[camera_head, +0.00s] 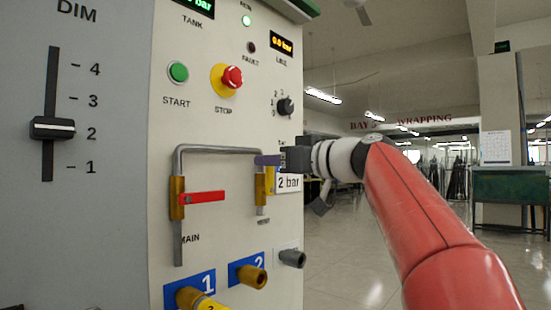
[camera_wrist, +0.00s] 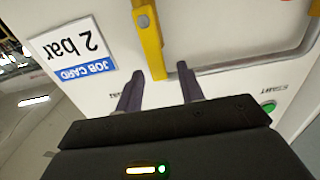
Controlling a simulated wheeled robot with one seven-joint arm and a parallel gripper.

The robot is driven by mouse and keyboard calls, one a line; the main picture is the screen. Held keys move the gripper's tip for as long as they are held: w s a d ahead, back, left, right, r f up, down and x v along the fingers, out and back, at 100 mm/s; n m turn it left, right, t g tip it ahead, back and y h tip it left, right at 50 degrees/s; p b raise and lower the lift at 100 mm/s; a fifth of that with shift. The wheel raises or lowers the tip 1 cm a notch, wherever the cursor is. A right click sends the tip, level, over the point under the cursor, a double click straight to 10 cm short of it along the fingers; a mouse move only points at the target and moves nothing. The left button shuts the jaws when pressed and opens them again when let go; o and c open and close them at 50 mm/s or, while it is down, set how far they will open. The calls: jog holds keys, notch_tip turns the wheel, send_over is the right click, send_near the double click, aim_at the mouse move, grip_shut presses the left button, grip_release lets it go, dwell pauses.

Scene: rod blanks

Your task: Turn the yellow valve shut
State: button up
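The yellow valve (camera_head: 260,187) sits on the right vertical leg of a grey pipe on the panel. Its yellow handle (camera_head: 271,179) stands upright, along the pipe, and also shows in the wrist view (camera_wrist: 149,42). My gripper (camera_head: 268,160) is at the handle's upper end, partly covering it in the head view. In the wrist view my gripper (camera_wrist: 160,73) is open, with one dark finger on each side of the handle's end. Gaps show beside the handle, so the fingers do not appear closed on it.
A second valve with a red handle (camera_head: 203,197), turned sideways, is on the left pipe leg, marked MAIN. A job card reading 2 bar (camera_head: 289,183) is beside the yellow valve. A red stop button (camera_head: 232,78) and green start button (camera_head: 178,72) are above. Hose ports (camera_head: 252,277) are below.

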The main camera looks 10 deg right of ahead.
grip_shut()
jog(key=shift+d, duration=0.1)
jog(key=w+d+f+m, duration=0.1)
jog(key=d+f+m, duration=0.1)
jog(key=m, duration=0.7)
jog(key=w+d+f+m, duration=0.2)
jog(key=f+m, duration=0.2)
jog(key=m, duration=0.5)
jog(key=shift+w+d, duration=0.3)
jog(key=shift+d, duration=0.1)
jog(key=shift+f, duration=0.1)
dwell(0.5)
grip_release()
